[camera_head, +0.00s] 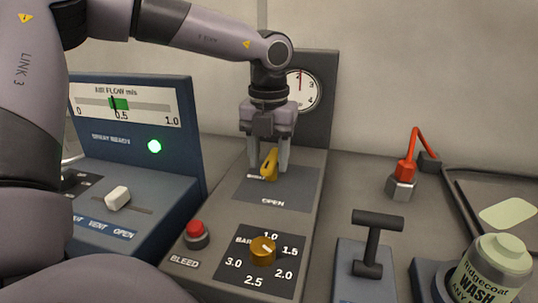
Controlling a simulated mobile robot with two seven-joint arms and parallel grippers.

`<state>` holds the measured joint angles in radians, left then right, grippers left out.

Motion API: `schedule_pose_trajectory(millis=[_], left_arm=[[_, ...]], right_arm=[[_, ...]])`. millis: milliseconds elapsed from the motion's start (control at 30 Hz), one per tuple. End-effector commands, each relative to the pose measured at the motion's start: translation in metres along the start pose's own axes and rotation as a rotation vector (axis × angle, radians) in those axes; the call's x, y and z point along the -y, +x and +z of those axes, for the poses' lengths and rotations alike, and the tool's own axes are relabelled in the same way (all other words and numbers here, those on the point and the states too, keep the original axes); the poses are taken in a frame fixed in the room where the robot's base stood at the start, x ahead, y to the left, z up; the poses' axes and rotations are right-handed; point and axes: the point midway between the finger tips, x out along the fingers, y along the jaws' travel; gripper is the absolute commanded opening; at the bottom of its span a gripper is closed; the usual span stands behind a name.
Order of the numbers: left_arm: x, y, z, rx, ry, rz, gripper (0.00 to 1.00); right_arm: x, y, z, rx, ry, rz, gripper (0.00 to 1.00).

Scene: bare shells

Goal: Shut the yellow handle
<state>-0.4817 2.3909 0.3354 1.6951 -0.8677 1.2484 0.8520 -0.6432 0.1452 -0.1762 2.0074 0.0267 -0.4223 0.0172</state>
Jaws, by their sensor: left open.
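The yellow handle (269,165) stands on a dark plate (285,190) on the grey panel. The word OPEN is printed on the plate in front of it, and another label beside the handle is partly covered. My left gripper (268,165) points down from above, with its two fingers apart on either side of the handle. I cannot tell whether the fingers touch it. My right gripper does not show.
A gauge (301,90) stands behind the handle. A brass knob (263,250) and a red button (196,233) are in front. A black T-handle (373,242), a red lever (407,172) and a wash bottle (492,272) are to the right. A blue airflow box (135,185) stands left.

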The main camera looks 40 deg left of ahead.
Motion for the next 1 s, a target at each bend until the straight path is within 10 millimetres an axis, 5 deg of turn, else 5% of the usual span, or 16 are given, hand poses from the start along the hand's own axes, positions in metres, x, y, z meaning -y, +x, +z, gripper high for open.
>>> schedule_pose_trajectory(millis=[167, 300, 333, 667, 1000], left_arm=[[-0.0001, 0.0, 0.0, 0.0, 0.0, 0.0, 0.49], [-0.0001, -0.0001, 0.0, 0.0, 0.0, 0.0, 0.03], [0.0, -0.0002, 0.0, 0.0, 0.0, 0.0, 0.0], [-0.0005, -0.0003, 0.0001, 0.0, 0.029, -0.001, 0.0], [-0.0041, -0.0004, 0.0007, 0.001, 0.235, -0.001, 0.0]], right_arm=[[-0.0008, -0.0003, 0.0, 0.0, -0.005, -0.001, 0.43], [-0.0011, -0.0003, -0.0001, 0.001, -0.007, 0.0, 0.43], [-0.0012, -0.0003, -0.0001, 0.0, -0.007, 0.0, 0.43], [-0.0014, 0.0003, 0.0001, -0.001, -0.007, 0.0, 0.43], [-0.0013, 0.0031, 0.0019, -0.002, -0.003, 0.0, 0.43]])
